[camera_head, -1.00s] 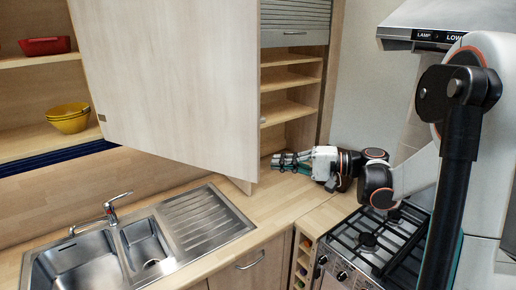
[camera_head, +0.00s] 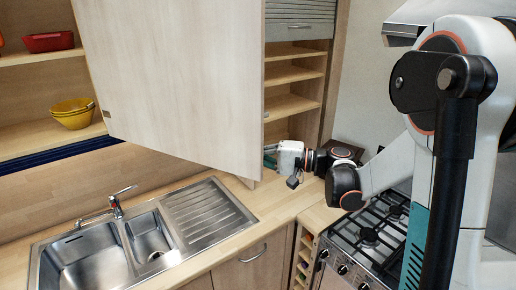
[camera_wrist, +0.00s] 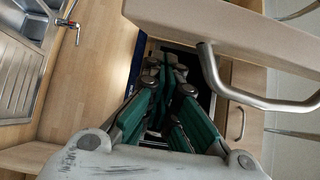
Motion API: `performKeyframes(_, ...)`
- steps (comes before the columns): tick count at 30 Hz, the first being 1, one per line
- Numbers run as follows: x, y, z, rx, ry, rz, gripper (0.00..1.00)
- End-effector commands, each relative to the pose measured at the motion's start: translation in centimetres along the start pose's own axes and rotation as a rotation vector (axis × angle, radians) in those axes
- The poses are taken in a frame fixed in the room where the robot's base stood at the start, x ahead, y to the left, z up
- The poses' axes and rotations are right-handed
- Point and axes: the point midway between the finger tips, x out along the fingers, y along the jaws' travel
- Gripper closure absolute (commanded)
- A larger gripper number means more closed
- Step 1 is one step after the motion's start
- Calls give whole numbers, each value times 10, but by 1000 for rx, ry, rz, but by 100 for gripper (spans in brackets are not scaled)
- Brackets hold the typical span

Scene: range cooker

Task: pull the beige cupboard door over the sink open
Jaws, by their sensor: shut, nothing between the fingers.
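The beige cupboard door (camera_head: 178,85) over the sink stands swung outward in the head view, with the cupboard's open shelves to its left. My gripper (camera_wrist: 165,75) is shut and empty, its green fingers close together in the wrist view. In the head view my gripper (camera_head: 272,155) is at the door's right edge, near its lower corner, and its fingertips are partly hidden behind the door. In the wrist view a pale panel (camera_wrist: 235,30) with a metal bar handle (camera_wrist: 215,75) is beside the fingers. I cannot tell if the fingers touch the door.
The steel sink (camera_head: 95,255) with its tap (camera_head: 117,208) lies below the door. A red bowl (camera_head: 48,42) and yellow bowls (camera_head: 72,113) sit on the shelves. The gas cooker (camera_head: 368,237) and extractor hood (camera_head: 425,18) are at right. The wooden worktop (camera_head: 278,200) is clear near the gripper.

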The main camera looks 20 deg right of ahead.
Motion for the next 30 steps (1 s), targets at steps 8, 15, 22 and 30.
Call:
performKeyframes(8,3,0,12,0,0,0,100)
performKeyframes(15,3,0,12,0,0,0,100)
performKeyframes(22,8,0,31,0,32,0,100)
performKeyframes(30,20,1,79,0,85,0,100)
